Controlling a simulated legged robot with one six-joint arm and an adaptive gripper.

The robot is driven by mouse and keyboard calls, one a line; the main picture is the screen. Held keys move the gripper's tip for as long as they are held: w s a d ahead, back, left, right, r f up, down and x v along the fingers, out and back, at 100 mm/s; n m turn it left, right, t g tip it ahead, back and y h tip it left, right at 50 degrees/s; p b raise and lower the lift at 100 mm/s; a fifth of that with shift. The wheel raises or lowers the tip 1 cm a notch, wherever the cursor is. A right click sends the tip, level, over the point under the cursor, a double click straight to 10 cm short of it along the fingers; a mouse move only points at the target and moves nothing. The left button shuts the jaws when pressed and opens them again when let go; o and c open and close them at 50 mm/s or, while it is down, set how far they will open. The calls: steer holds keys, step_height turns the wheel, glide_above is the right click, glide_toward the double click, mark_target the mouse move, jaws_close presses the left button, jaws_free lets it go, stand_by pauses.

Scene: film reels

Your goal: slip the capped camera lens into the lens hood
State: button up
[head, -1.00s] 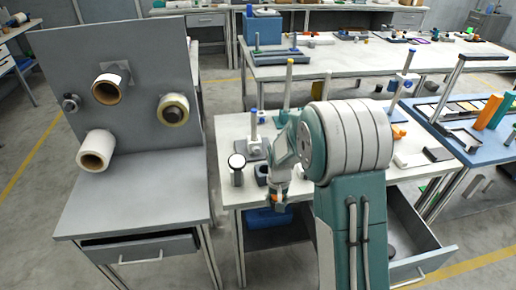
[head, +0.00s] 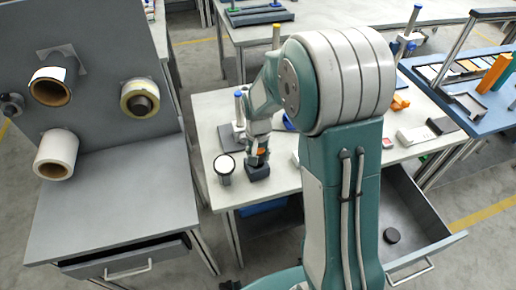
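A dark cylinder with a white round top (head: 225,166), which looks like the capped lens, stands upright near the front left corner of the white table. Just right of it is a dark, blocky piece (head: 257,170), possibly the lens hood; its opening cannot be made out. My gripper (head: 259,157) points down at this dark piece, directly over or touching it; which one I cannot tell. My gripper is small and partly hidden by my arm, so its fingers cannot be read. The white-topped cylinder is apart from my gripper, to its left.
The white table (head: 210,110) holds a blue-topped post (head: 239,108) behind my gripper and small items at right. An open drawer (head: 420,215) with a dark disc (head: 392,236) juts out. A grey bench with reels on its panel (head: 95,95) stands left.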

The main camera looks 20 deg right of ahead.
steer(key=f, duration=0.1)
steer(key=a+f, duration=0.1)
steer(key=shift+s+a+f, duration=0.1)
steer(key=shift+f, duration=0.3)
steer(key=shift+s+f, duration=0.15)
steer(key=shift+f, duration=0.2)
steer(key=o, duration=0.4)
steer(key=shift+d+f, duration=0.25)
steer(key=shift+f, duration=0.4)
steer(key=shift+s+f, duration=0.1)
steer(key=shift+a, duration=0.35)
steer(key=shift+a+r, duration=0.25)
steer(key=shift+r, duration=0.25)
steer(key=shift+d+r, duration=0.15)
steer(key=shift+c, duration=0.2)
